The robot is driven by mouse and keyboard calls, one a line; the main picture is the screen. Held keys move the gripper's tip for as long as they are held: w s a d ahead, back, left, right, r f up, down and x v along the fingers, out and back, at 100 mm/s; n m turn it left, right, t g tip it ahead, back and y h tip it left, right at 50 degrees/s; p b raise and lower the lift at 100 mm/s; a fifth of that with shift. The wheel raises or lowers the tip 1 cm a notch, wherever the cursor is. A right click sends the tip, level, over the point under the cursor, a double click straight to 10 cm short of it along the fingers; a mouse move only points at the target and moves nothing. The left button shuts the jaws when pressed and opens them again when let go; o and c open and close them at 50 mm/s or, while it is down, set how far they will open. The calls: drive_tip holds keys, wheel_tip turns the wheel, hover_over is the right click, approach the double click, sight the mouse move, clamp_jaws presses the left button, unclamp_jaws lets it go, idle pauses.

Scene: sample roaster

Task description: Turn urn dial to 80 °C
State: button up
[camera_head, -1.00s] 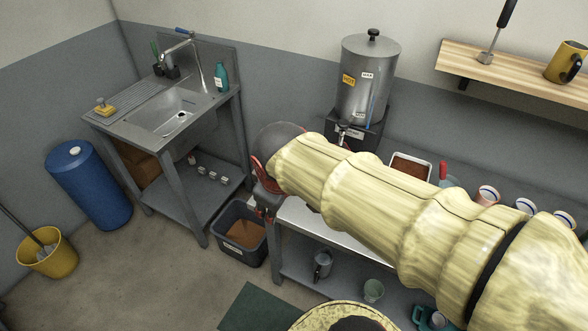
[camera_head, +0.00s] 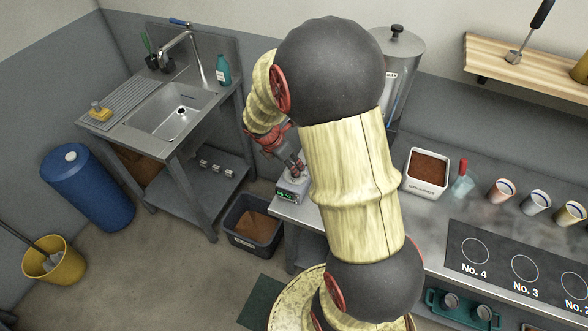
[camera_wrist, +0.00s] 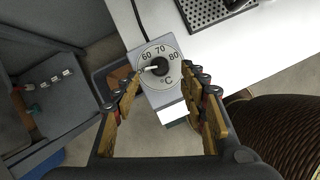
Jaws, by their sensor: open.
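The urn dial (camera_wrist: 160,66) is a dark round knob with a white pointer, on a grey control box (camera_wrist: 163,95). Its face reads 60, 70, 80 and °C; the pointer points left, just below the 60 mark. The box also shows at the counter's left end in the head view (camera_head: 291,190). My gripper (camera_wrist: 165,82) is open and empty, its fingers on either side of the box, apart from the knob. In the head view my gripper (camera_head: 296,165) is just above the box.
A bin (camera_head: 252,222) stands below, left of the counter.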

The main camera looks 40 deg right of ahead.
drive_tip(key=b+x, duration=0.1)
drive_tip(key=x, duration=0.4)
drive_tip(key=shift+f, duration=0.15)
drive_tip(key=shift+c, duration=0.3)
clamp_jaws()
